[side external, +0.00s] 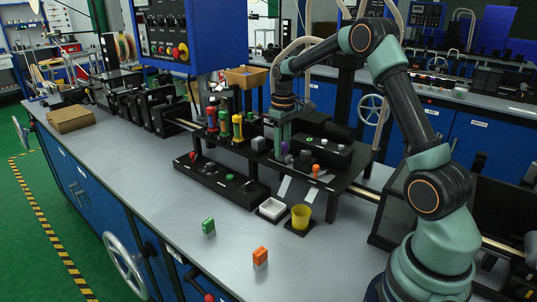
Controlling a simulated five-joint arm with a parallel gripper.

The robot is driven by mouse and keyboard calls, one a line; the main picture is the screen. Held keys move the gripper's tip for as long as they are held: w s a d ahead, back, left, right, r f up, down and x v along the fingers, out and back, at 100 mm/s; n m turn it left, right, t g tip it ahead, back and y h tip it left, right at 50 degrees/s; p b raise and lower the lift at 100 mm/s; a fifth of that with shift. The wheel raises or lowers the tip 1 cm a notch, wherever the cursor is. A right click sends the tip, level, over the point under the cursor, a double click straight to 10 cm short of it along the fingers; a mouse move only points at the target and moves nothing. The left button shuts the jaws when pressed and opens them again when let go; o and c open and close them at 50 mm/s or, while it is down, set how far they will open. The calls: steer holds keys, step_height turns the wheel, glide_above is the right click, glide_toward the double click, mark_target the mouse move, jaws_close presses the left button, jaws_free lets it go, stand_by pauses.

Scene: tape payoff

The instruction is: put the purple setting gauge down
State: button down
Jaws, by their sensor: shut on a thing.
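The purple setting gauge (284,148) is small in the side external view, at the tip of my gripper (283,141). My gripper points down and is shut on the gauge, over the black raised stand right of the middle. I cannot tell whether the gauge touches the stand. The fingertips are too small to make out clearly.
An orange piece (315,170) and a black block (325,152) are close to the gripper. Red, green and yellow cylinders (224,122) stand to the left. A white tray (272,208), yellow cup (301,217), green block (208,226) and orange block (260,256) are in front.

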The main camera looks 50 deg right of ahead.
steer(key=shift+f, duration=0.1)
steer(key=c, duration=0.5)
jaws_free()
steer(key=s+a+r+t, duration=0.1)
steer(key=a+r, duration=0.1)
steer(key=r, duration=0.6)
steer(key=s+a+r, duration=0.1)
steer(key=a+r, duration=0.2)
steer(key=r, duration=0.4)
steer(key=shift+s+a+f+t, duration=0.45)
steer(key=shift+s+a+t, duration=0.3)
steer(key=shift+s+a, duration=1.7)
steer(key=shift+s+a+f+t, duration=0.5)
steer(key=shift+s+a+t, duration=0.3)
steer(key=shift+s+a, duration=1.65)
steer(key=shift+s+a+f+t, duration=0.45)
steer(key=shift+s+a+t, duration=0.3)
steer(key=shift+s+a, duration=1.7)
